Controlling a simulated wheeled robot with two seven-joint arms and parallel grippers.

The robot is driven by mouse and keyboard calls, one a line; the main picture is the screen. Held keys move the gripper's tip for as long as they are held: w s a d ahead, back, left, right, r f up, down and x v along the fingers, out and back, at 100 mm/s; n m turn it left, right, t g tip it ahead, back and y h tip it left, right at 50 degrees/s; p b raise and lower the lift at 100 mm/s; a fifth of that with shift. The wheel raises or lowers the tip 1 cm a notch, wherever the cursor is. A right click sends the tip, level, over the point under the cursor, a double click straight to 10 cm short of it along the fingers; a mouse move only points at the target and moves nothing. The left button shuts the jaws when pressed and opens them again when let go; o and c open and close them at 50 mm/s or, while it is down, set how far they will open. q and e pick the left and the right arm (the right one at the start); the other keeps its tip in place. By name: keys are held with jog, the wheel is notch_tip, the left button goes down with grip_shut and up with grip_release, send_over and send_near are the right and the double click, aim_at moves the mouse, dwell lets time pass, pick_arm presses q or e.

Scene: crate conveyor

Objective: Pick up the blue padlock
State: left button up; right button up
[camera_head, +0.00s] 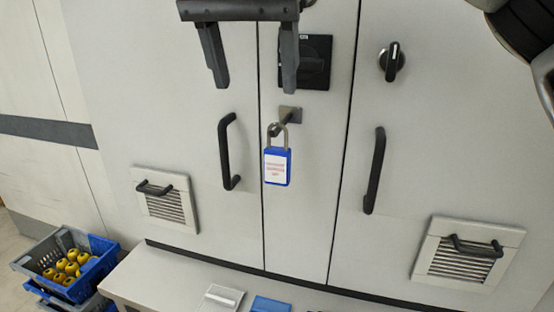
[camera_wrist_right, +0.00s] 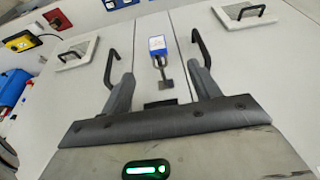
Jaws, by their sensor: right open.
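The blue padlock (camera_head: 277,179) with a white label hangs by its shackle from a small metal bracket (camera_head: 290,114) on the grey cabinet front. It also shows in the right wrist view (camera_wrist_right: 158,47), between and beyond the fingers. My right gripper (camera_head: 252,85) is open and empty, its fingers pointing down in the head view, above the padlock and apart from it. The right gripper also shows in the wrist view (camera_wrist_right: 163,78). My left gripper is not in view.
Black door handles (camera_head: 226,150) and (camera_head: 375,170) flank the padlock. A black rotary switch (camera_head: 314,62) sits above it, partly behind a finger. Vents with handles (camera_head: 166,200) are lower down. A ledge (camera_head: 160,278) runs below. A crate (camera_head: 40,250) of yellow items stands lower left.

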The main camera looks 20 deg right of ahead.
jog(key=d, duration=0.1)
jog(key=b, duration=0.2)
send_near(277, 149)
jog(key=x, duration=0.3)
jog(key=s+x, duration=0.1)
jog(key=shift+w+a+f, duration=0.15)
jog(key=shift+a+f, duration=0.05)
jog(key=shift+f, duration=0.3)
jog(key=shift+h, duration=0.3)
jog(key=shift+w+p+x, duration=0.2)
jog(key=shift+p+x, duration=0.15)
jog(key=shift+x, duration=1.05)
jog(key=shift+w+p+x, duration=0.2)
jog(key=shift+p+x, duration=0.15)
jog(key=shift+x, duration=1)
jog(key=shift+r, duration=0.15)
jog(key=c, duration=1.1)
